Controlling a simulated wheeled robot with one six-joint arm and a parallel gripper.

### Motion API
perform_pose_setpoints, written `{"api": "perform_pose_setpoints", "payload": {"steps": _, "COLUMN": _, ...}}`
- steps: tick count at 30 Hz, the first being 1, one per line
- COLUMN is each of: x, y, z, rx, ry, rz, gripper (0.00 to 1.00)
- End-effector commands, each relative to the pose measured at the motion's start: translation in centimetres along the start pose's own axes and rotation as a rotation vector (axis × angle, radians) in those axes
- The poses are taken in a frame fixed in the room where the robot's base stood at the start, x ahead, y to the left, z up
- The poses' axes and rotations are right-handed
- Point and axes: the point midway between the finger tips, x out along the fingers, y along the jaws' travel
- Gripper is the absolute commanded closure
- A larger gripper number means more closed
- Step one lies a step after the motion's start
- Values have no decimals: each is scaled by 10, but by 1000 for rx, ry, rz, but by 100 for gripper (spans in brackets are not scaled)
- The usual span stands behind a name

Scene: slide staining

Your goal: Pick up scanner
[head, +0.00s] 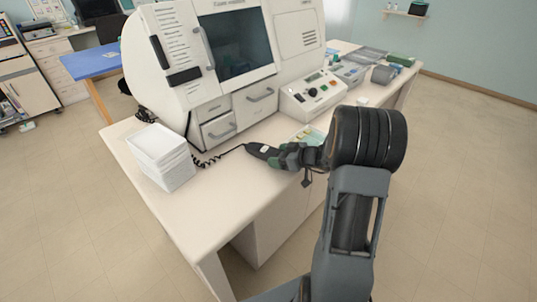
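A dark handheld scanner (261,150) with a coiled black cord (208,162) shows near the front edge of the white table, in front of the large white machine. My gripper (284,155) is at the scanner's right end, and the two overlap in the view. The fingers are small and partly hidden by the wrist, so I cannot tell whether they are closed on it. I also cannot tell whether the scanner rests on the table or is lifted.
A stack of white trays (163,158) stands at the table's left corner. The white staining machine (215,60) fills the back. A control box (312,96) and a small green-and-yellow item (308,136) lie right of the scanner. Bare tabletop (225,190) shows in front.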

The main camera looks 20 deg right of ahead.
Motion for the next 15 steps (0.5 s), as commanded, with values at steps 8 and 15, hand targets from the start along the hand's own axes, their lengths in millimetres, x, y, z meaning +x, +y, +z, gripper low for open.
{"api": "perform_pose_setpoints", "payload": {"steps": 8, "x": 0, "y": 0, "z": 0, "rx": 0, "ry": 0, "rz": 0, "gripper": 53}}
{"api": "perform_pose_setpoints", "payload": {"steps": 15, "x": 0, "y": 0, "z": 0, "rx": 0, "ry": 1, "rz": 0, "gripper": 67}}
